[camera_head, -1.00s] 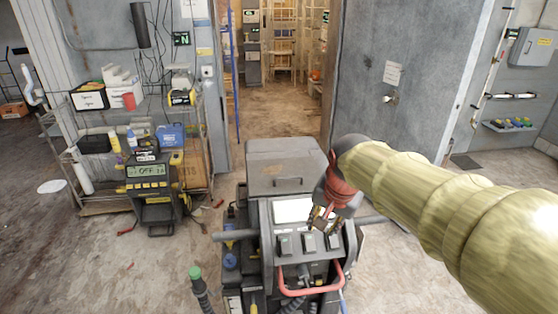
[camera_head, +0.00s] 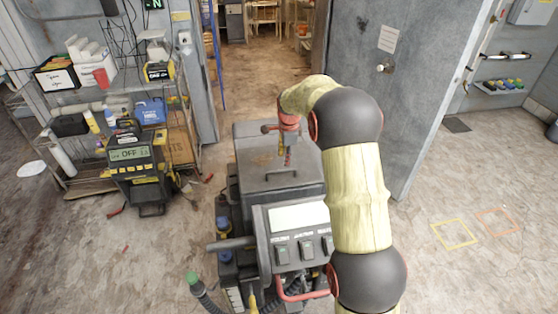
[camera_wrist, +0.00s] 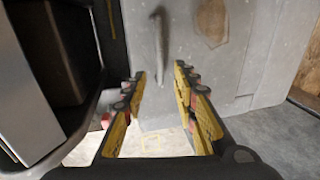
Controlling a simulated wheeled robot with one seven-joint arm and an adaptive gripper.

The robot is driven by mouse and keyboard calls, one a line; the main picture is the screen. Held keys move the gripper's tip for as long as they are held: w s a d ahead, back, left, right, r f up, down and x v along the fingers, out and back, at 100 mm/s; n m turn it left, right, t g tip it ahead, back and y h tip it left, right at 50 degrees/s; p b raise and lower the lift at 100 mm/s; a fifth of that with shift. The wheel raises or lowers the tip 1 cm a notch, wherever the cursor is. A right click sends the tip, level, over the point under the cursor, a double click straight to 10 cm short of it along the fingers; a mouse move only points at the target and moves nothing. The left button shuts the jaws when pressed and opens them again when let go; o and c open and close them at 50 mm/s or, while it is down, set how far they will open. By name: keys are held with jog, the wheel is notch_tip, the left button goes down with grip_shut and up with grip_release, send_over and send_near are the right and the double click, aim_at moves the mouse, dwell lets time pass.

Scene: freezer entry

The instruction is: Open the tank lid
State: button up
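The grey tank lid (camera_head: 255,150) is shut on top of the floor-cleaning machine, behind its control panel (camera_head: 298,232). A thin handle (camera_head: 272,177) is on the lid's near part. My gripper (camera_head: 287,160) is over the lid, pointing down, close to the handle. In the wrist view the grey lid surface (camera_wrist: 240,60) fills the middle, and the handle (camera_wrist: 160,48) stands just beyond and between the spread fingertips. My gripper (camera_wrist: 160,74) is open with nothing between its fingers. I cannot tell whether a fingertip touches the lid.
A shelf rack with boxes and bottles (camera_head: 75,125) and a yellow-black charger (camera_head: 135,165) stand at the left. A grey door (camera_head: 385,95) is behind to the right. Floor at the right (camera_head: 470,190) is open, with yellow and orange marked squares.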

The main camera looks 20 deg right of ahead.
aim_at(284, 171)
jog(key=f, duration=0.2)
jog(key=w+f, duration=0.1)
jog(key=f, duration=0.4)
jog(key=shift+w+d+f+b, duration=0.15)
jog(key=shift+w+f+b, duration=0.1)
jog(key=shift+b, duration=0.1)
jog(key=shift+s, duration=0.1)
jog(key=c, duration=0.4)
jog(key=c, duration=0.3)
grip_shut()
